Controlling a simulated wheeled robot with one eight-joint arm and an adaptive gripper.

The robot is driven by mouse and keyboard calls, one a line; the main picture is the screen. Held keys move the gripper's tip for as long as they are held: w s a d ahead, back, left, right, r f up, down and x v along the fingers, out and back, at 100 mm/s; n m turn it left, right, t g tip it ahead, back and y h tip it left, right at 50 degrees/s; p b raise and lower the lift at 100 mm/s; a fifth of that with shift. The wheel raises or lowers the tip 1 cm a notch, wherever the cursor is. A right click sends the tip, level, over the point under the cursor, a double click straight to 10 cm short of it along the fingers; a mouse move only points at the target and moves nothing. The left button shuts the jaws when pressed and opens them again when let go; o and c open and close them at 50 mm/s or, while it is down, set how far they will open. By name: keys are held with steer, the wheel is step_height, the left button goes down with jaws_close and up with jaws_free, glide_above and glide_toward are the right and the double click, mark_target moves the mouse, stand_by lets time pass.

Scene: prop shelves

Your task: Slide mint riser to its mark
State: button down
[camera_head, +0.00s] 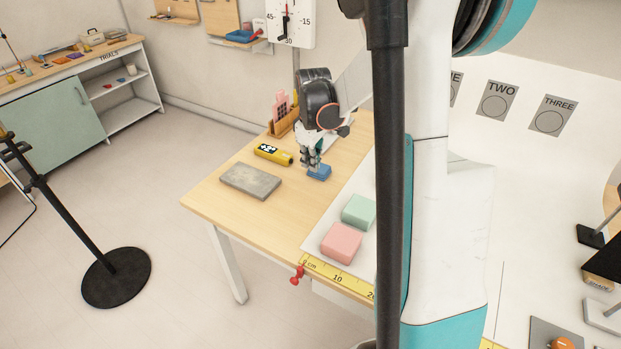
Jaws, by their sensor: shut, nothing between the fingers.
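The mint riser (358,212) is a rounded pale green block on the white strip (318,229) along the table's right side. A pink block (341,243) stands just in front of it, close by. My gripper (311,164) is shut and empty, pointing down over the table farther back, well away from the riser. Its fingertips are just above or beside a small blue block (319,172); I cannot tell if they touch. I cannot make out the riser's mark. My dark column and white arm hide the area right of the riser.
A yellow ruler (338,278) with a red peg (297,275) runs along the front edge. A wooden holder (283,122) stands at the back.

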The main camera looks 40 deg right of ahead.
mark_target(339, 209)
steer(key=shift+g+y, duration=0.3)
steer(key=shift+g, duration=0.2)
steer(key=d+f+b, duration=0.1)
steer(key=f, duration=0.4)
steer(key=s+d+f+b, duration=0.1)
steer(key=d+f, duration=0.1)
steer(key=f, duration=0.4)
steer(key=s+d+f+b, duration=0.1)
steer(key=d+f, duration=0.1)
steer(key=f, duration=0.3)
steer(key=shift+s+d+f, duration=0.25)
steer(key=shift+f, duration=0.05)
steer(key=shift+s+d+r+b, duration=0.1)
steer(key=shift+s+d+b, duration=0.15)
steer(key=shift+s, duration=0.35)
steer(key=shift+s+d+r+b, duration=0.1)
steer(key=shift+s+d, duration=0.1)
steer(key=shift+s, duration=0.35)
steer(key=shift+s+d, duration=0.2)
steer(key=shift+s, duration=0.35)
steer(key=shift+r, duration=0.1)
